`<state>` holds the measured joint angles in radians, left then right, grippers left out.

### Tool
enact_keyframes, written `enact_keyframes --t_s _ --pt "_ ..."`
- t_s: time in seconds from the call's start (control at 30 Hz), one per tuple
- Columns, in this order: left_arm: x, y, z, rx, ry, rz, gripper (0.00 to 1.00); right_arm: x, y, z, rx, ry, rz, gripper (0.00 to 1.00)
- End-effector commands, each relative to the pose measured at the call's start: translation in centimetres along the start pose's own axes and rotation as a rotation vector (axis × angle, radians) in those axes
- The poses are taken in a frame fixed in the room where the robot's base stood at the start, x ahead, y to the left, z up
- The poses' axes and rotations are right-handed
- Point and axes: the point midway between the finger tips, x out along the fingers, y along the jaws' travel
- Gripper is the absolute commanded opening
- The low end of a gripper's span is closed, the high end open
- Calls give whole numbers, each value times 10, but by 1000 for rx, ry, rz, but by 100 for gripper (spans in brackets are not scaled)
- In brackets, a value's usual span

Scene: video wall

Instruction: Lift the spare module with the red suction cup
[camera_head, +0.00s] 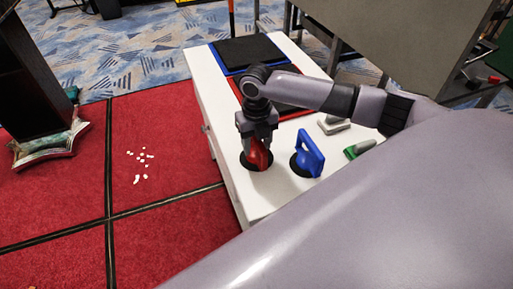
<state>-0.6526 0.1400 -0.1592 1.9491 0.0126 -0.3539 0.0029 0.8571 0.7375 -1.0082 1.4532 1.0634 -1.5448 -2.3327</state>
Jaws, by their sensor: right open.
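The red suction cup (257,156) stands on a dark round spot on the white cabinet top (220,85). My right gripper (258,143) points down right over it, with its fingers at the red handle. The gripper is open, and I cannot tell whether the fingers touch the handle. Two dark flat panels lie at the far part of the cabinet top, one with a blue edge (248,52) and one with a red edge (275,88). The nearer one is partly hidden by my right arm. I cannot tell which is the spare module. My left gripper is out of view.
A blue suction cup (308,154) stands close to the right of the red one. A green-handled tool (360,148) and a grey-white item (333,124) lie further right. A large grey panel (400,38) stands behind. White bits (139,163) lie on the red carpet.

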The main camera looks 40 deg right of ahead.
Motion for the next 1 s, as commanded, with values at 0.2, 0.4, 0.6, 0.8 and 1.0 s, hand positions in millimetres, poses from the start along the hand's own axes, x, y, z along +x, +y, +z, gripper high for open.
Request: enact_keyframes --t_s 0.2,0.4,0.6,0.8,1.0 --pt "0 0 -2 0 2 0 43 0 0 0 0 0 0 50" --pt "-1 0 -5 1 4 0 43 2 0 0 0 1 1 50" --pt "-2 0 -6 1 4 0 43 5 0 0 0 0 1 50" --pt "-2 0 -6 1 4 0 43 5 0 0 0 0 0 50" --pt "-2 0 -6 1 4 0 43 5 0 0 0 0 0 0"
